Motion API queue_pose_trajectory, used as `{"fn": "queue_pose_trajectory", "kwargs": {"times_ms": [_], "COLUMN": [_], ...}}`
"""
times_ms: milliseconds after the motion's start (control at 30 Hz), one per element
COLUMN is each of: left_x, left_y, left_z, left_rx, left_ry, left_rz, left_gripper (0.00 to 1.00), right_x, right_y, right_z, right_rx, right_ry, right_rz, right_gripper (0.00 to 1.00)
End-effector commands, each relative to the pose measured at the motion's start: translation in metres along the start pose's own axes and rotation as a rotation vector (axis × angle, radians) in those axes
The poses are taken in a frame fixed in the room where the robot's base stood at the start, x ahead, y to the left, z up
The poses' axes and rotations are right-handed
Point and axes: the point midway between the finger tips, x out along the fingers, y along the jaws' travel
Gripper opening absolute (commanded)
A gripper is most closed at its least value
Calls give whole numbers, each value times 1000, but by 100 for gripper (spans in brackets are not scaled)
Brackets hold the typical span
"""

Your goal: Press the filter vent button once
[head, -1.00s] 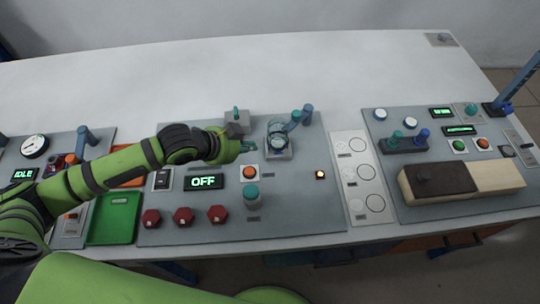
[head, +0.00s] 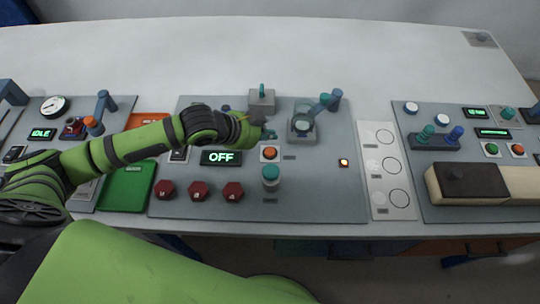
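My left arm reaches in from the left over the middle grey panel (head: 320,205). Its gripper (head: 256,130) is just above and left of a square-housed orange button (head: 269,153), near a small teal part (head: 268,134). The fingers are small and partly hidden, so I cannot tell open from shut, nor whether they touch anything. Below the orange button stands a teal-capped cylinder (head: 271,178). A small lit button (head: 343,162) is at the panel's right. The labels are too small to read, so I cannot tell which one is the filter vent button. My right gripper is not in view.
A display reading OFF (head: 221,158) and several red knobs (head: 198,191) lie below my forearm.

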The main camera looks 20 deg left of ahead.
Motion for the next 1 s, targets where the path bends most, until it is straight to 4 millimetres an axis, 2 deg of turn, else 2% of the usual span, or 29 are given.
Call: {"fn": "queue_pose_trajectory", "kwargs": {"times_ms": [33, 133, 400, 600, 1000], "left_x": [11, 19, 32, 32, 32], "left_y": [7, 14, 23, 23, 23], "left_z": [8, 14, 23, 23, 23], "left_rx": [0, 0, -2, -1, -1], "left_ry": [0, 0, 0, 0, 0], "left_rz": [-1, -1, -1, -1, 0], "left_gripper": [0, 0, 0, 0, 0], "right_x": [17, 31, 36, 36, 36], "right_y": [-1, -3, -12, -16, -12], "right_z": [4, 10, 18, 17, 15], "right_rx": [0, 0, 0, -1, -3], "right_ry": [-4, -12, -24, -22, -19], "right_rz": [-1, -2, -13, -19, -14], "right_gripper": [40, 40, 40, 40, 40]}}
